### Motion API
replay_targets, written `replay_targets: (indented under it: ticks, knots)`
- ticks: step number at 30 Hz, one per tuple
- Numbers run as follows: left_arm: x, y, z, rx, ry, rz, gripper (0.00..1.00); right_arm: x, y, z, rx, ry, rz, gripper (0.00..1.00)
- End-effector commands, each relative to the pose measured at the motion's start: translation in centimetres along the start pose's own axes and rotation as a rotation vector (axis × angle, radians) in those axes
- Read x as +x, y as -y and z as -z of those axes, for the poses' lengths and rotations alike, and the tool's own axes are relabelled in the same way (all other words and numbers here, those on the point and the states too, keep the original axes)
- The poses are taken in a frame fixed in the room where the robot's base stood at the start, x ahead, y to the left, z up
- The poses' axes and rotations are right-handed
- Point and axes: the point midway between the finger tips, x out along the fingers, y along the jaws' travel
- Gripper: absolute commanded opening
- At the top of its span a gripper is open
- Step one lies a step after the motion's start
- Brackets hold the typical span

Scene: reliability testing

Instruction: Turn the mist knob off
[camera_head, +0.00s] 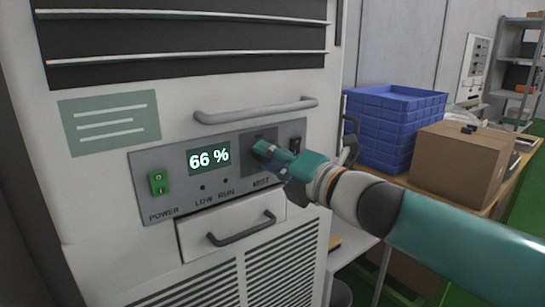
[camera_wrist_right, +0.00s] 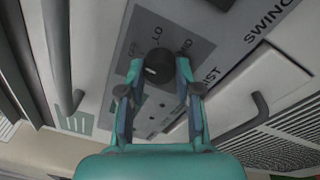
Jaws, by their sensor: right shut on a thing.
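The mist knob (camera_wrist_right: 158,66) is a round black knob in the right wrist view, on a darker grey plate with small setting marks partly covered by the fingers. My right gripper (camera_wrist_right: 158,74) has one finger on each side of it and is shut on it. In the head view, my right gripper (camera_head: 266,153) reaches in from the right and hides the knob. The grey control panel (camera_head: 222,178) carries the MIST label and a display (camera_head: 209,158) reading 66 %. The knob's pointer cannot be made out. My left gripper is not in view.
A green power switch (camera_head: 159,183) is left on the panel and a dark switch (camera_head: 296,143) right. A bar handle (camera_head: 256,110) juts out above, a drawer handle (camera_head: 243,229) below. Blue crates (camera_head: 388,125) and a cardboard box (camera_head: 455,165) stand on a table at right.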

Motion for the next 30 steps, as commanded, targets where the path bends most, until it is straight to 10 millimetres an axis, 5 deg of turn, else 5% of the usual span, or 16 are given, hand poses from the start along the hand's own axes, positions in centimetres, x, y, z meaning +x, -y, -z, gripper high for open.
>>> replay_targets:
  ticks: [23, 24, 28, 30]
  knots:
    - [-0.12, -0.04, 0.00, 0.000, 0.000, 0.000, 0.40, 0.08, 0.69, 0.12, -0.132, -0.010, 0.025, 0.00]
    - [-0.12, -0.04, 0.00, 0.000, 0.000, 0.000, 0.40, 0.08, 0.69, 0.13, -0.132, -0.010, 0.025, 0.35]
    - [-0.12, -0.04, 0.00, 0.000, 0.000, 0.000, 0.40, 0.06, 0.58, 0.10, -0.132, -0.010, 0.023, 0.57]
    - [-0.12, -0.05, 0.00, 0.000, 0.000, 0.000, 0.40, 0.04, 0.46, 0.08, -0.132, -0.009, 0.020, 0.59]
